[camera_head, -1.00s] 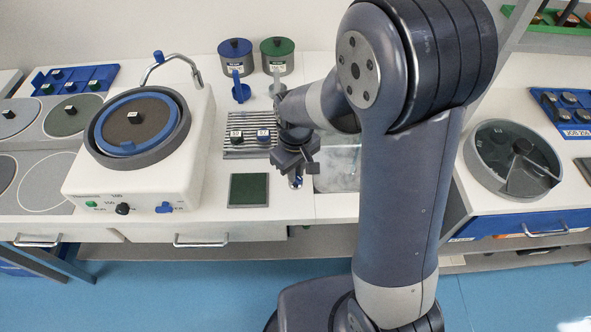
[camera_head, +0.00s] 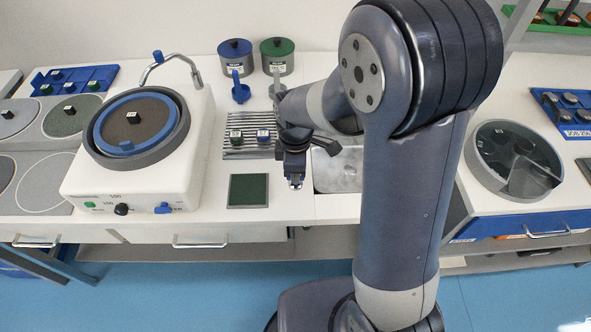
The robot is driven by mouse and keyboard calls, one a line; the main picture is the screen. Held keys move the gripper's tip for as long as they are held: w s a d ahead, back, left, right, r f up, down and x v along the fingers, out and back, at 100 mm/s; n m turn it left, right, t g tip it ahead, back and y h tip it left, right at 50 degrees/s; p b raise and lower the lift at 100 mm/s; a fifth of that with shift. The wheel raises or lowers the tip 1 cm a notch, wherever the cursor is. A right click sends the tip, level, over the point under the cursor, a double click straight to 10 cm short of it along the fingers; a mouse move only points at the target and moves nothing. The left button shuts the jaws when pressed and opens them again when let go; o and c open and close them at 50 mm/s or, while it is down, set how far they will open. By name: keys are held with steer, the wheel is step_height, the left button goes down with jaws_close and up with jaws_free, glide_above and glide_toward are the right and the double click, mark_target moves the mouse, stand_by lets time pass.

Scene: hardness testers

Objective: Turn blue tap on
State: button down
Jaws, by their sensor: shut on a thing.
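My gripper (camera_head: 295,183) is at the left front corner of the metal sink, pointing down and toward the front edge of the bench. It is shut on a small piece with blue on it, which looks like the blue tap (camera_head: 297,187). Only a little blue and pale metal shows at the fingertips; the jaws and wrist hide the rest. I cannot tell how far the tap is turned.
The sink (camera_head: 338,180) is partly behind my arm. A dark green pad (camera_head: 248,191) lies just left of my gripper. A ribbed rack (camera_head: 238,151) holds two small blocks. A polishing machine (camera_head: 85,187) with a blue-knobbed spout stands left. Lidded pots (camera_head: 235,60) stand behind.

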steer(key=shift+n, duration=0.5)
steer(key=c, duration=1.4)
jaws_free()
steer(key=shift+c, duration=0.2)
step_height(320, 180, up, 11)
steer(key=shift+f, duration=0.2)
step_height(320, 180, down, 11)
steer(key=shift+r, duration=0.15)
steer(key=shift+r, duration=0.15)
